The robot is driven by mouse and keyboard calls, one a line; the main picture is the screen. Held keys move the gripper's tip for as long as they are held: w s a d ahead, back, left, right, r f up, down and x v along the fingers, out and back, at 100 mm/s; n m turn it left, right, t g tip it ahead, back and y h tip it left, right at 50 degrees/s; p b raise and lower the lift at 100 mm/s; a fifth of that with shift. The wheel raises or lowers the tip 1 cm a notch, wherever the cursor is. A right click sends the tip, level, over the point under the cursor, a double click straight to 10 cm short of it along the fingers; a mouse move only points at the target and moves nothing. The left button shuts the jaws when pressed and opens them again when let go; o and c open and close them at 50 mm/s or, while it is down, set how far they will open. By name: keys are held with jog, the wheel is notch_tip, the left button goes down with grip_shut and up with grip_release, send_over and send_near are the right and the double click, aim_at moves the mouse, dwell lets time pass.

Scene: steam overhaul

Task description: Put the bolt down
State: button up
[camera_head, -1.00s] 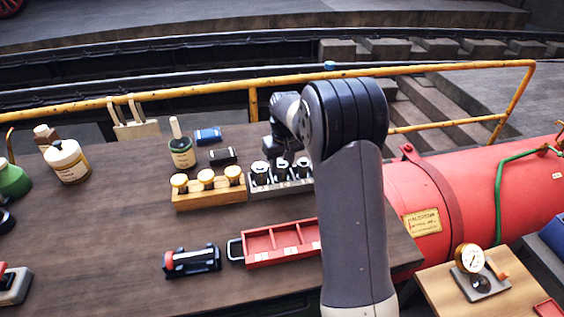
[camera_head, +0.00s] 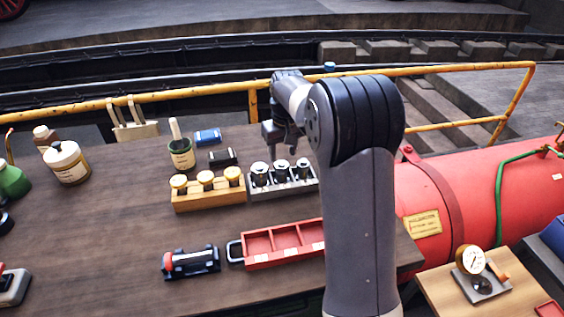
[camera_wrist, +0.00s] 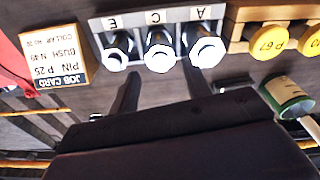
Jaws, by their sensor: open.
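Three bolts with pale hex heads stand in a grey rack (camera_head: 284,188) on the wooden bench. In the wrist view the rack (camera_wrist: 183,16) carries the letters E, C and A. The middle bolt (camera_wrist: 159,57) sits at C, with the E bolt (camera_wrist: 116,60) and the A bolt (camera_wrist: 207,51) on either side. My gripper (camera_head: 284,147) is above and behind the rack. In the wrist view its two fingers (camera_wrist: 161,80) are apart, with nothing held between them, and the C bolt shows in line with the gap.
A wooden rack (camera_head: 209,199) with yellow-capped pins stands left of the grey rack. A red tray (camera_head: 284,258) and a black tool (camera_head: 190,262) lie in front. A green pot (camera_head: 181,155) stands behind left. A job card (camera_wrist: 56,60) shows in the wrist view.

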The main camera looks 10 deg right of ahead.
aim_at(284, 168)
notch_tip(284, 168, up, 6)
jog(key=shift+s+r, duration=0.15)
jog(key=shift+s, duration=0.25)
jog(key=shift+d, duration=0.1)
